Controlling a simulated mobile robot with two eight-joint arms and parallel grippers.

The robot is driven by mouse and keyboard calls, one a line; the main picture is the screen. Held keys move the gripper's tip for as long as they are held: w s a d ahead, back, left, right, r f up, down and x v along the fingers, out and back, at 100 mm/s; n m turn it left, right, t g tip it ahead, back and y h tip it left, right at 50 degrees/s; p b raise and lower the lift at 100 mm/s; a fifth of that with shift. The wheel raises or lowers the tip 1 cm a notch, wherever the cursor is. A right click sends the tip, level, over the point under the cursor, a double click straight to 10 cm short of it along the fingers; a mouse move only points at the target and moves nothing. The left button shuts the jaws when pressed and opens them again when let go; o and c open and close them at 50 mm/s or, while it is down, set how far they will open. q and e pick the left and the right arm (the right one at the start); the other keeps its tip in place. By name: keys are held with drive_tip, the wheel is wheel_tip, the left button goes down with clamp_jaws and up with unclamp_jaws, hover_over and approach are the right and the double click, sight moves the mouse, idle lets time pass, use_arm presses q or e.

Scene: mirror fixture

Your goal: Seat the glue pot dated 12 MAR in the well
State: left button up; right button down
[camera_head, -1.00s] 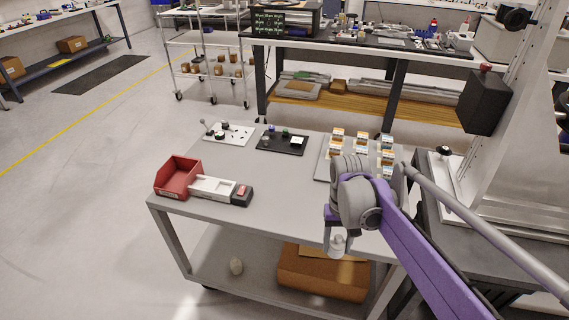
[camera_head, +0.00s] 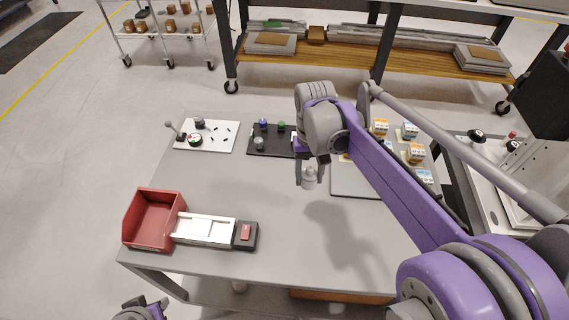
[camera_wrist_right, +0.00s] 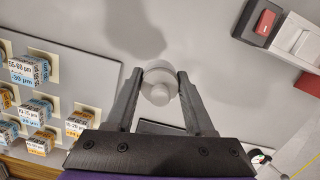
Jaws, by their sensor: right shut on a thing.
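My right gripper (camera_head: 305,168) is shut on a pale grey pot (camera_head: 309,178) with a narrower round top. It holds the pot above the grey table, just in front of the black tray (camera_head: 262,151). The right wrist view shows the pot (camera_wrist_right: 158,88) between the two dark fingers of the gripper (camera_wrist_right: 160,74). No date is readable on it. The black tray carries small blue-, green- and grey-topped pots; its right end is hidden behind my arm. I cannot make out the well. Part of my left gripper (camera_head: 141,309) shows at the bottom edge; its jaws are unclear.
A red bin (camera_head: 153,220) and a white slide unit with a black end (camera_head: 205,230) stand at the front left. A white plate (camera_head: 207,135) with small parts lies at the back left. A grey panel (camera_head: 354,186) holds several labelled boxes at right. The middle of the table is clear.

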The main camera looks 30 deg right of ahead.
drive_tip(key=shift+w, duration=0.35)
hover_over(305, 203)
wheel_tip(305, 203, down, 5)
drive_tip(key=shift+w+f+b, duration=0.1)
drive_tip(key=shift+b, duration=0.2)
use_arm(q)
drive_tip(key=shift+w+f, duration=0.15)
drive_tip(key=shift+f, duration=0.35)
use_arm(e)
drive_tip(key=shift+w+f, duration=0.1)
drive_tip(key=shift+f, duration=2.2)
use_arm(q)
drive_tip(key=shift+f+b, duration=0.1)
drive_tip(key=shift+b, duration=0.2)
use_arm(e)
drive_tip(key=shift+f, duration=0.1)
drive_tip(key=shift+c, duration=1.4)
unclamp_jaws()
